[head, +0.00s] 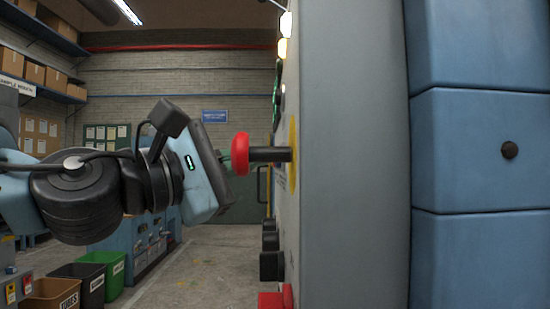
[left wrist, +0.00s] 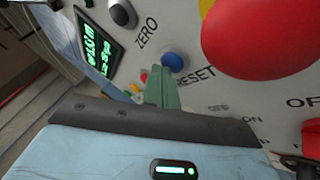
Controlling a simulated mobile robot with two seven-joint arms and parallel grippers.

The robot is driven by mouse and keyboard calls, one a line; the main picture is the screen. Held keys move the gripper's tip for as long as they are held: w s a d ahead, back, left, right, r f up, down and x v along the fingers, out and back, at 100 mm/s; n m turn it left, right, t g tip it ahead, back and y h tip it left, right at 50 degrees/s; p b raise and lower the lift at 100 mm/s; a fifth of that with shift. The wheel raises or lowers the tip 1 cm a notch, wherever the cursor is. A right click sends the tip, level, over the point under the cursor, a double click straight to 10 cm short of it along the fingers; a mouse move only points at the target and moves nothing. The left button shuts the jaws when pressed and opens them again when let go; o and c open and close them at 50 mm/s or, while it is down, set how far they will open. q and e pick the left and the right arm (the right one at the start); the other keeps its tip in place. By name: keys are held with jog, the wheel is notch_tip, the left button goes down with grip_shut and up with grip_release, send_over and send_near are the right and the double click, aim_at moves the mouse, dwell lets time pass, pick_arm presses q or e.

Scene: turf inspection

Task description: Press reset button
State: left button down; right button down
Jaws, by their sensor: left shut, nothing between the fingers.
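In the left wrist view a round blue button (left wrist: 172,62) sits on a pale panel (left wrist: 215,100), with the word RESET printed beside it. My left gripper (left wrist: 160,80) has green fingers, shut and empty, pointing toward the panel. Their tips appear just below the blue button in that picture; I cannot tell whether they touch it. In the head view my left gripper (head: 227,158) is level with the panel side, its fingers mostly hidden behind a red knob. The blue button is not visible there. My right gripper is not in view.
A big red mushroom knob (head: 240,153) on a black stem sticks out from the panel; it fills the upper right of the left wrist view (left wrist: 268,35). A green display (left wrist: 97,45) and a dark knob (left wrist: 122,14) near ZERO are on the panel. Bins (head: 100,270) stand lower left.

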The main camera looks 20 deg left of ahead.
pick_arm(q)
jog(key=shift+w+d, duration=0.15)
jog(key=shift+d, duration=0.2)
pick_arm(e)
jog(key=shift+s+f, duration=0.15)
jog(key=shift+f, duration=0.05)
pick_arm(q)
jog(key=shift+a, duration=0.15)
dwell(0.5)
jog(key=shift+s+a, duration=0.4)
jog(key=shift+a, duration=0.3)
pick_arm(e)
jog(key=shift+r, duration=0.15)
